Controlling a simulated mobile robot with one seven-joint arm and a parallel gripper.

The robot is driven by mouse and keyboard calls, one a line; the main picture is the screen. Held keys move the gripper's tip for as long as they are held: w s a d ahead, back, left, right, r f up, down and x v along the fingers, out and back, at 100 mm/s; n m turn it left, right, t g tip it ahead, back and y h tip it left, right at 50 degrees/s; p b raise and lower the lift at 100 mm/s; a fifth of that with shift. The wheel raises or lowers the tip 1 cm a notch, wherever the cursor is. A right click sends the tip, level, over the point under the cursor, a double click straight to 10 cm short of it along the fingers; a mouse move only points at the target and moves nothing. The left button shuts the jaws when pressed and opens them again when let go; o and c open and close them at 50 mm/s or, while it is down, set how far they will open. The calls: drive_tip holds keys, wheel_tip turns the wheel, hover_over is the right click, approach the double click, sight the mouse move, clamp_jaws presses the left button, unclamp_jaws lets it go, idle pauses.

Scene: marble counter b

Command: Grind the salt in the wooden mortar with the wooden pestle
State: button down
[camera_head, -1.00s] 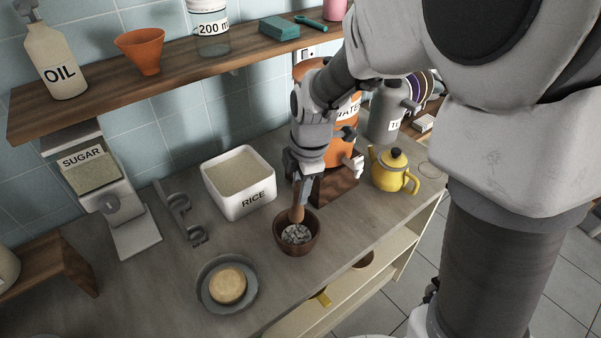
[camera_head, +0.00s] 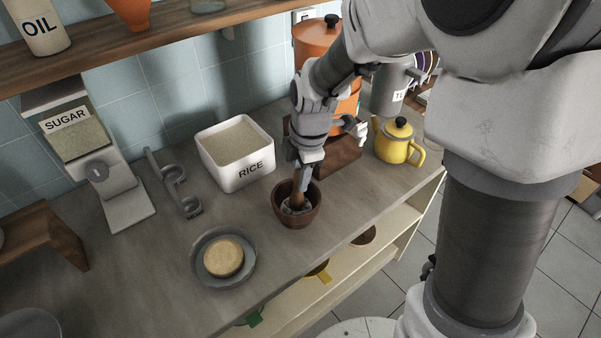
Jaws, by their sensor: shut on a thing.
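The dark wooden mortar (camera_head: 297,217) stands upright on the counter below my arm. Pale grey lumps of salt (camera_head: 287,208) show inside it, partly hidden by the pestle. The brown wooden pestle (camera_head: 297,199) is nearly upright, with its lower end down in the mortar among the salt. My gripper (camera_head: 303,179) is shut on the pestle's upper part, just above the mortar's rim. The exact contact of the pestle's tip with the bowl is hidden.
A white rice container (camera_head: 259,177) stands behind and left of the mortar. A grey plate (camera_head: 197,269) with a round tan item lies to the front left. A yellow teapot (camera_head: 405,153) and orange dispenser (camera_head: 318,45) stand right and behind. The counter's front edge is near.

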drive_tip(key=shift+f+b, duration=0.45)
drive_tip(key=shift+f, duration=0.05)
idle(0.8)
